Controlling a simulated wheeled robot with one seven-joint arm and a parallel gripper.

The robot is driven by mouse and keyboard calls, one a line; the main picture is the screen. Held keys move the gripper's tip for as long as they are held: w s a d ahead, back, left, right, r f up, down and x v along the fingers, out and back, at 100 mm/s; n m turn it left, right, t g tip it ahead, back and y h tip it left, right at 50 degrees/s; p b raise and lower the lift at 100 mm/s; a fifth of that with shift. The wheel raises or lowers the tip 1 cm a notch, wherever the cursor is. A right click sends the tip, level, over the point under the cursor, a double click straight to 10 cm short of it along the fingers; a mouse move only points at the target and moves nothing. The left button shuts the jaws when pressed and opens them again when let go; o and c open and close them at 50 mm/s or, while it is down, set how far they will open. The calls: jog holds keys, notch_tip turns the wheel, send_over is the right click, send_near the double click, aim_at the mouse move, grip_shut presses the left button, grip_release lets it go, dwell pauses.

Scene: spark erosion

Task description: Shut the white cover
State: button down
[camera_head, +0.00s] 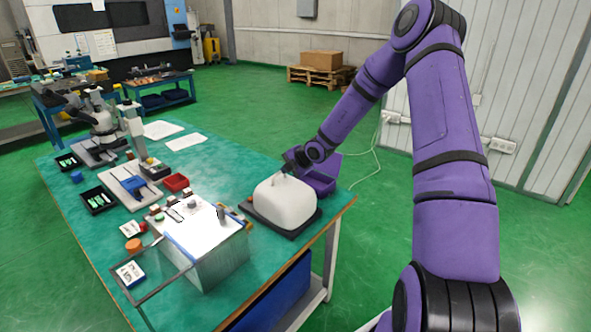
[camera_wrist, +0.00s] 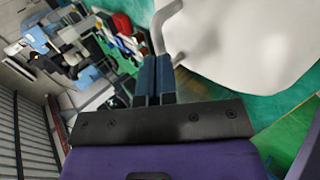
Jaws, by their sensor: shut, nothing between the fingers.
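The white cover (camera_head: 285,205) is a rounded, box-like shell on a dark base (camera_head: 262,222) near the table's right end. It looks level and low over the base; I cannot tell whether a gap is left at its rim. In the wrist view the white cover (camera_wrist: 255,40) fills the upper right, with a pale bent handle (camera_wrist: 160,28) at its left edge. My gripper (camera_head: 282,171) is at the top of the cover, by the handle. In the wrist view my gripper (camera_wrist: 154,62) has its dark fingers together, empty, close to the handle; contact is unclear.
A microscope (camera_head: 103,122), trays and a red bin (camera_head: 175,183) are farther left. Bare green table (camera_head: 225,160) lies behind.

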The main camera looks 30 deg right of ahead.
aim_at(281, 182)
jog(key=shift+r+x, duration=0.2)
jog(key=shift+x, duration=1.45)
jog(key=shift+w+a, duration=0.1)
jog(key=shift+w, duration=0.1)
jog(key=shift+r, duration=0.1)
jog(key=shift+r, duration=0.2)
jog(key=w+r+v, duration=0.2)
jog(key=v, duration=1.1)
jog(key=shift+a+r, duration=0.25)
jog(key=shift+s, duration=0.1)
